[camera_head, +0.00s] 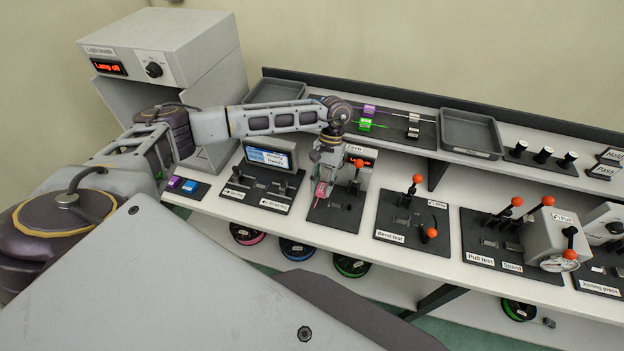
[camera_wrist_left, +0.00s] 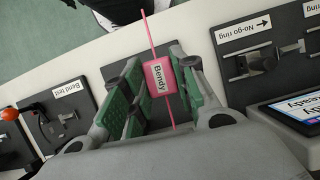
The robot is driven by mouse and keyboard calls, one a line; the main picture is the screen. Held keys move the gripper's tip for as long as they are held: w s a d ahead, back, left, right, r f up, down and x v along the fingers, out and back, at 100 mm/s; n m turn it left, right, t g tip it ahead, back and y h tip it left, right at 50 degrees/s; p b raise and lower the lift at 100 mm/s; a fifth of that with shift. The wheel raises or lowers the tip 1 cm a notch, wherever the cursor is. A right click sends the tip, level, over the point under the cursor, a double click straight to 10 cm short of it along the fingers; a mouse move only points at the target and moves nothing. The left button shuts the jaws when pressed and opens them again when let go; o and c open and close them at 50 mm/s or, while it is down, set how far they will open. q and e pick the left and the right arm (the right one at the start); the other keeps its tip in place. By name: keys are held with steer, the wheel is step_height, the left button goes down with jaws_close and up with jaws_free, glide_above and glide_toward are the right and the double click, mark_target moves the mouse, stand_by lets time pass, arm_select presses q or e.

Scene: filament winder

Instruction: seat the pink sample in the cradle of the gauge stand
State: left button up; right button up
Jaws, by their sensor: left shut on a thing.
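The pink sample (camera_head: 321,190) is a small block with a thin pink filament through it. In the left wrist view the sample (camera_wrist_left: 160,77) shows a label reading "Bendy". My left gripper (camera_head: 323,178) is shut on it, fingers pointing down; the green finger pads (camera_wrist_left: 155,90) stand on both sides of the block. My right gripper is not in view.
Left of the stand is a ring-gauge station with a screen (camera_head: 269,157). To the right is the bend test plate (camera_head: 405,222) with orange-knobbed levers, then the pull test (camera_head: 492,240). The shelf behind holds a purple-and-green sample rack (camera_head: 400,128) and grey trays (camera_head: 470,132).

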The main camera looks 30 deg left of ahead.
arm_select(q)
steer(key=d, duration=0.1)
steer(key=m, duration=0.1)
steer(key=d+m, duration=0.1)
steer(key=shift+w+d+r+y, duration=0.2)
steer(key=shift+w+d+y, duration=0.1)
steer(key=shift+d+y, duration=0.1)
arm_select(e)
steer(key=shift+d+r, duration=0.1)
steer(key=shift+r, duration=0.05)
